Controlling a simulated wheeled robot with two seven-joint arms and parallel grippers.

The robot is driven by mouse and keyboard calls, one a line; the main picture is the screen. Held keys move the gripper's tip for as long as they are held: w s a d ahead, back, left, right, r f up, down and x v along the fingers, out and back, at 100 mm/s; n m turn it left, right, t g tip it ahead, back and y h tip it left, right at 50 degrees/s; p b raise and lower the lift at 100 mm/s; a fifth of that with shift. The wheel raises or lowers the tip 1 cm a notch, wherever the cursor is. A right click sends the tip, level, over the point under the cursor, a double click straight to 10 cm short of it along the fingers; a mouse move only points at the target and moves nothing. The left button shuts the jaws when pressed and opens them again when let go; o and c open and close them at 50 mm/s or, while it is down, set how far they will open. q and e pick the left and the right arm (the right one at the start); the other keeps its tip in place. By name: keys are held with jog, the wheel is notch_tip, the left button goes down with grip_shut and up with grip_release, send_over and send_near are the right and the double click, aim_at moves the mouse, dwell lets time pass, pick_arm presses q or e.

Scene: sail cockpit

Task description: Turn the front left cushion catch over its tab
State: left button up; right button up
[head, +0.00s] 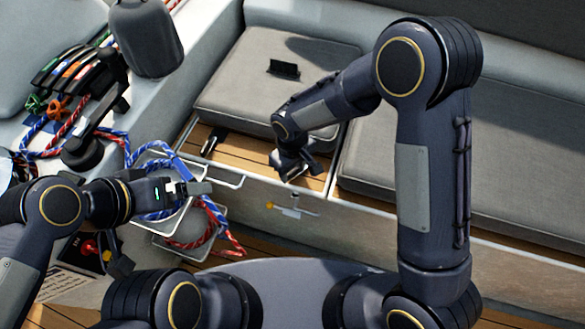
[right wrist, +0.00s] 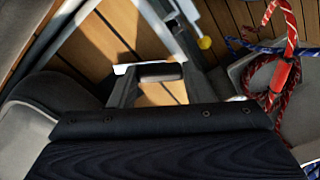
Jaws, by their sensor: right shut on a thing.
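In the right wrist view a short dark bar (right wrist: 160,73), seemingly the cushion catch, lies between the two fingers of my right gripper (right wrist: 158,88). The gripper is shut on it, above light wood slats. A pale strip shows beside the bar. In the head view my right gripper (head: 298,168) is at the front edge of the wooden seat base, before the left grey cushion (head: 270,85); the gripper hides the catch and any tab there. A second dark fitting (head: 213,140) lies on the wood to its left. My left gripper (head: 190,188) is over the rope bins; its jaw gap is unclear.
A small black stand-like piece (head: 284,68) rests on the left cushion. A long grey cushion (head: 440,170) lies to the right. Blue and red ropes (head: 160,165) hang around wire-rimmed bins at the left. A yellow knob (head: 270,205) and pale latch are on the locker front.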

aim_at(293, 171)
jog(key=n, duration=0.6)
jog(key=shift+n, duration=0.3)
dwell(0.4)
jog(key=o, duration=1)
jog(key=shift+r, duration=0.1)
notch_tip(293, 171, up, 8)
jog(key=shift+f+p, duration=0.15)
jog(key=shift+p, duration=0.7)
